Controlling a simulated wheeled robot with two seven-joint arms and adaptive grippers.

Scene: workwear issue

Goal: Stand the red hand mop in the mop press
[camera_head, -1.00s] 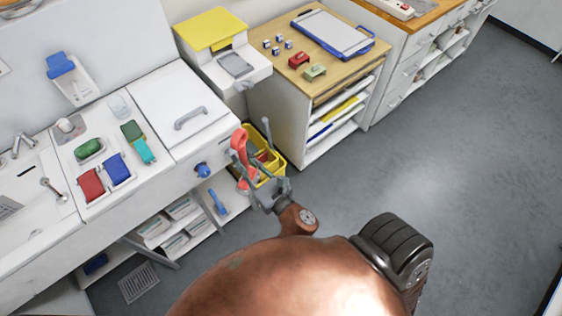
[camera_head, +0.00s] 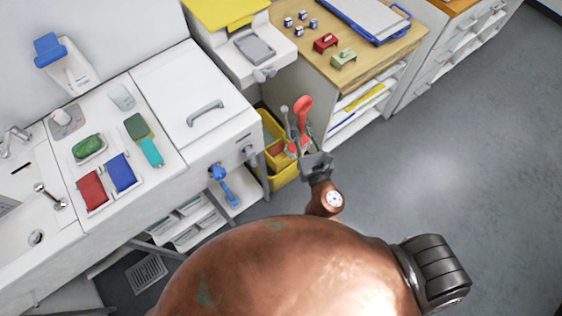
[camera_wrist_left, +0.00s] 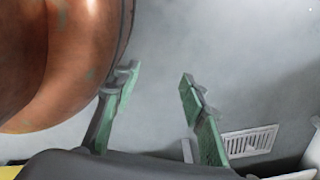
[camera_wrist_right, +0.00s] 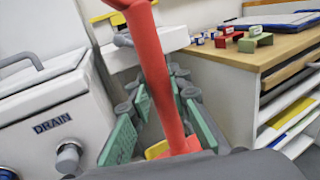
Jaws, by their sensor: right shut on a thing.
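The red hand mop (camera_head: 304,104) is in my right gripper (camera_head: 305,143), its rounded end up. In the right wrist view the red shaft (camera_wrist_right: 165,85) passes between the green-padded fingers. The yellow mop press (camera_head: 284,179), bucket-like, stands on the floor beside the white counter's end. The gripper and mop overlap its right side in the head view; whether the mop's lower end is inside or above it, I cannot tell. My left gripper (camera_wrist_left: 158,87) is open and empty over grey floor; it is hidden in the head view.
The white counter (camera_head: 170,155) with a DRAIN-marked front (camera_wrist_right: 53,123) is left of the press. A wooden-topped cabinet (camera_head: 372,57) holds red and green blocks and a blue-edged board. Open floor lies to the right.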

